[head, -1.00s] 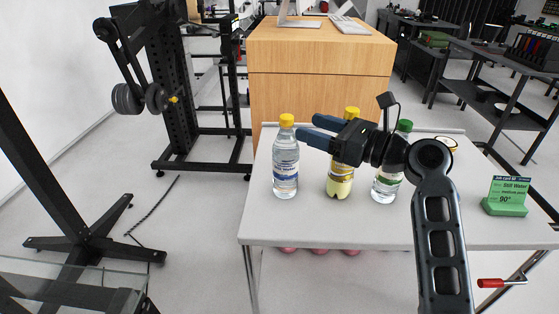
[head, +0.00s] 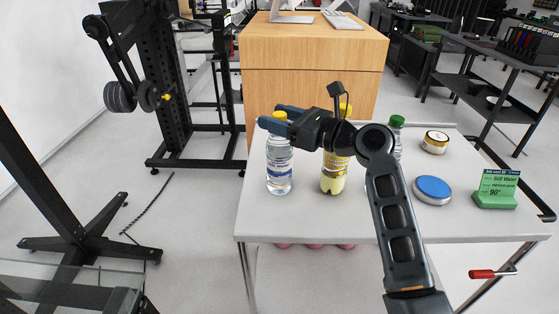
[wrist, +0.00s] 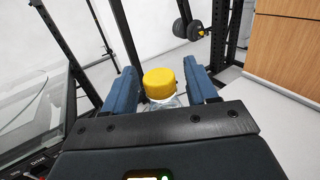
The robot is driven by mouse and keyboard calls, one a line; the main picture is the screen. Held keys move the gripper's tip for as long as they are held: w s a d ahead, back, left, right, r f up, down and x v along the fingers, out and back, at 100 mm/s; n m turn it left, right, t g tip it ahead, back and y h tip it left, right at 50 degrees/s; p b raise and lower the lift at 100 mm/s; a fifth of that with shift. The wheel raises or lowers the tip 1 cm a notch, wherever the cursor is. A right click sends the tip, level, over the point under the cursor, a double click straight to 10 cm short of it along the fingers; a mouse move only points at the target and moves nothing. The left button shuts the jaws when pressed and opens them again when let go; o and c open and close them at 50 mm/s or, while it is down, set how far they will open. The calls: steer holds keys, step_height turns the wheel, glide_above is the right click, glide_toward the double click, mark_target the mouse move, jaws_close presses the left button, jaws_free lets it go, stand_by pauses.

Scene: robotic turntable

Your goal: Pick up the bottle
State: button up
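A clear bottle with a yellow cap and a blue-and-white label (head: 279,168) stands upright at the left of the white table. My gripper (head: 274,117) is open at the height of its cap. In the wrist view the yellow cap (wrist: 160,83) lies between the two blue fingers of my gripper (wrist: 163,85), with a gap on each side. A yellowish bottle (head: 333,175) with a yellow cap stands to its right, partly behind my arm. A green-capped bottle (head: 397,122) stands further right, mostly hidden by my arm.
The white table (head: 300,222) also holds a blue-lidded round tin (head: 433,187), a gold-and-white tin (head: 435,141) and a green sign reading "Still Water" (head: 496,190). A wooden cabinet (head: 310,75) stands behind the table.

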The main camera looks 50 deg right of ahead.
jaws_close()
stand_by(0.3)
stand_by(0.9)
